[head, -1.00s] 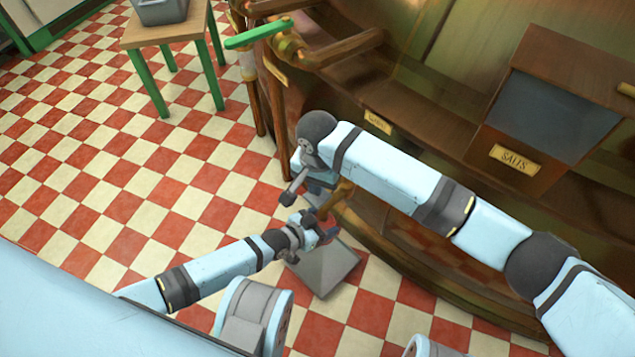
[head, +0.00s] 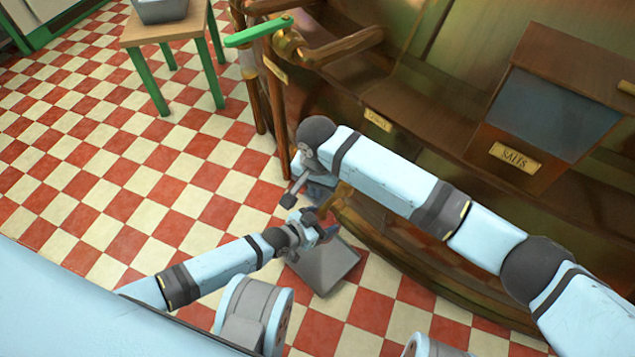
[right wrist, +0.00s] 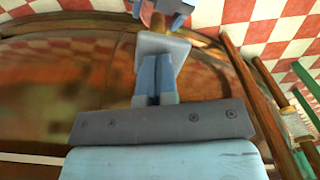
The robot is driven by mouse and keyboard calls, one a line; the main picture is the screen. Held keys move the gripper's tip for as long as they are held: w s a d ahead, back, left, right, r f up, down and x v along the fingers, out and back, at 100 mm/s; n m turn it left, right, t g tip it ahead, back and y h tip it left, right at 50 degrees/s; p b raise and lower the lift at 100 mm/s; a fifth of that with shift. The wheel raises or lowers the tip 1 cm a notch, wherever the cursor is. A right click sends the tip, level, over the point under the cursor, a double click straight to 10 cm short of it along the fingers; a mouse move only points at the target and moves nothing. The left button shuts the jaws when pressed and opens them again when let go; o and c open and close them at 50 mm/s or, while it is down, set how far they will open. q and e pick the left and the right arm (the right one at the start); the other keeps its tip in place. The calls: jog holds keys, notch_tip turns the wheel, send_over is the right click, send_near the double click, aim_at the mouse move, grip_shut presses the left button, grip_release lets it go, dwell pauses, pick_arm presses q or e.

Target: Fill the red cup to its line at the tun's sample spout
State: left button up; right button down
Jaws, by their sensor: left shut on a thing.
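My left gripper (head: 318,234) is low beside the tun, just below the brass sample spout (head: 335,201). It is shut on the red cup (head: 313,240), of which only a small dark red patch shows between the fingers. The cup's line and its contents are hidden. Whether anything thin lies between those fingers is hidden.
A grey square tray (head: 325,268) lies on the checkered floor under the left gripper. The wooden tun front (head: 420,240) curves along the right. A green-handled valve (head: 258,32) stands out at the top. A green-legged table (head: 165,30) with a grey bin stands upper left.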

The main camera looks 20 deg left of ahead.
jog(key=shift+f, duration=0.95)
dwell(3.7)
